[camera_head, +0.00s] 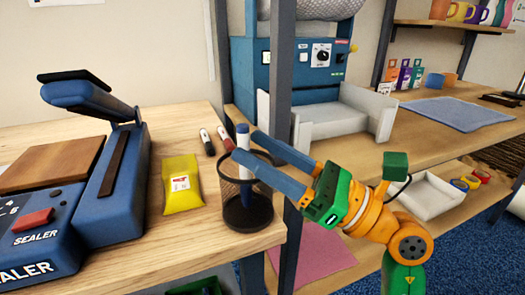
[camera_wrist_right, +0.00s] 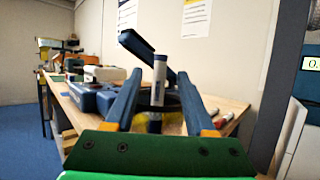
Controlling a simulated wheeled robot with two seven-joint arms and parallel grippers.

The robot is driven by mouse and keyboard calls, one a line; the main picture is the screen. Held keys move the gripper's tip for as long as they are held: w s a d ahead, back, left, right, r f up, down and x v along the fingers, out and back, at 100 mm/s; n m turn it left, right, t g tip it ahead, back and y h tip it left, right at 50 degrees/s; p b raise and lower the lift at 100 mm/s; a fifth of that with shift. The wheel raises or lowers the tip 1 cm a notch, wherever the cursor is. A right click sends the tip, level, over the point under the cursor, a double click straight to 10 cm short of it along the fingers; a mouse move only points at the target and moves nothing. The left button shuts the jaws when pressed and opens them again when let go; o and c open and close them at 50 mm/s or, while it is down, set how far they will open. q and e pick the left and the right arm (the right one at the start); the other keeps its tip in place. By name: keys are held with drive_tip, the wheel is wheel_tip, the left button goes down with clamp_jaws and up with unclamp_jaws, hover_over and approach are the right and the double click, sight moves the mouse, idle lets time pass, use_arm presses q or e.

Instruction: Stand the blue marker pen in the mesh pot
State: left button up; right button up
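The blue marker pen (camera_head: 243,138) stands nearly upright in the black mesh pot (camera_head: 262,214). Its lower part shows through the mesh, and its top rises above the rim. My right gripper (camera_head: 246,146) reaches in from the right at rim height, with one finger on each side of the pen. In the right wrist view the pen (camera_wrist_right: 159,72) stands between the fingertips (camera_wrist_right: 158,76) with a gap on both sides, so the gripper is open. The near finger hides part of the pen in the head view. My left gripper is not in view.
Two other markers (camera_head: 207,142) lie on the table behind the pot. A yellow packet (camera_head: 182,185) lies left of it, and a blue sealer (camera_head: 110,190) stands further left. A dark shelf post (camera_head: 281,100) rises close behind my right gripper. The table edge is near the pot.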

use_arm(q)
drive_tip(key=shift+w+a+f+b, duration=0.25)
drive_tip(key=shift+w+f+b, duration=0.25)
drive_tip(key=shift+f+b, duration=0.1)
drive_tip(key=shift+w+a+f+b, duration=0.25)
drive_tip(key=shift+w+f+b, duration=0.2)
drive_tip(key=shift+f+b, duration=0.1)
use_arm(e)
drive_tip(key=v, duration=0.7)
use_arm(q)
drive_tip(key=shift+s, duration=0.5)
